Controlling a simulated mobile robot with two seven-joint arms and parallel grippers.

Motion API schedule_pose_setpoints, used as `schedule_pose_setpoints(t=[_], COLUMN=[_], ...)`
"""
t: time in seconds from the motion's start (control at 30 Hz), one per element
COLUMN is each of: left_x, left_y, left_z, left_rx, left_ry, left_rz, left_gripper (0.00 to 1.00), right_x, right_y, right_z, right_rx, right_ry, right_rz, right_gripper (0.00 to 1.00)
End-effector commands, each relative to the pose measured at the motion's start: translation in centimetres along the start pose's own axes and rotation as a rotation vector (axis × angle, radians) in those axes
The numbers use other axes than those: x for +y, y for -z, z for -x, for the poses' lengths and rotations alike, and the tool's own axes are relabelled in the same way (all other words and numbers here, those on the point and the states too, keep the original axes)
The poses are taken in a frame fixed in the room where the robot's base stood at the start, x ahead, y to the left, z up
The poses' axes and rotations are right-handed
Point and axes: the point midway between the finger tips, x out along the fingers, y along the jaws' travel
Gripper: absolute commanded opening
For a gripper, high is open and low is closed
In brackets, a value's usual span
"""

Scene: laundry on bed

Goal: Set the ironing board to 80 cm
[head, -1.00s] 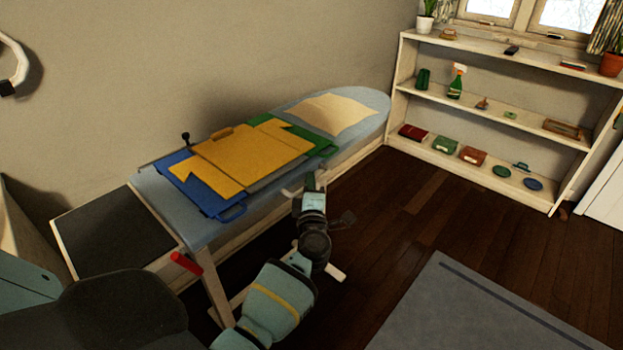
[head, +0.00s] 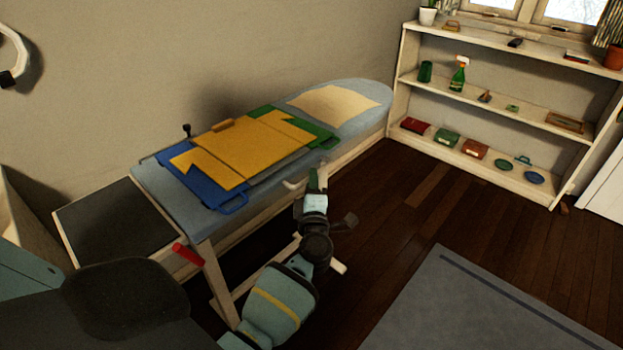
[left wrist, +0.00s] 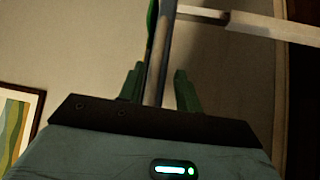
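The ironing board (head: 165,190) has a pale blue-grey cover and stands along the wall on pale legs. A red handle (head: 187,254) sticks out under its near end. A pale lever (head: 293,185) shows under its near long edge. My left gripper (head: 316,180) is beside that edge, just right of the lever. In the left wrist view, its green fingers (left wrist: 158,88) stand apart with a grey bar (left wrist: 158,60) between them; I cannot tell whether they touch it. A pale beam (left wrist: 265,24) crosses the top right there. My right gripper is not in view.
A yellow, blue and green folding board (head: 245,155) and a cream cloth (head: 333,105) lie on the ironing board. A dark-topped low surface (head: 105,220) stands at left. A shelf (head: 480,100) stands at back right. Open floor and a grey rug (head: 470,305) lie at right.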

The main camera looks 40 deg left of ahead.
Motion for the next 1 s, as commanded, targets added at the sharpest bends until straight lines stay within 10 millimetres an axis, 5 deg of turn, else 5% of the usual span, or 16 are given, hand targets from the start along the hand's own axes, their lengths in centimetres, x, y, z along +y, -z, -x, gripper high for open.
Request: schedule_pose_setpoints(t=[0.4, 1.0], left_x=[-0.1, -0.1], left_y=[0.0, 0.0], left_z=[5.5, 5.8], left_rx=[-0.001, -0.002], left_ry=[0.003, 0.003], left_rz=[0.001, 0.000], left_gripper=[0.34, 0.34], right_x=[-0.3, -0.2], right_y=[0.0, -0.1], right_z=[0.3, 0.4], right_rx=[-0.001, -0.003], right_ry=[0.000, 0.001], right_rz=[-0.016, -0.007], right_gripper=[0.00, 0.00])
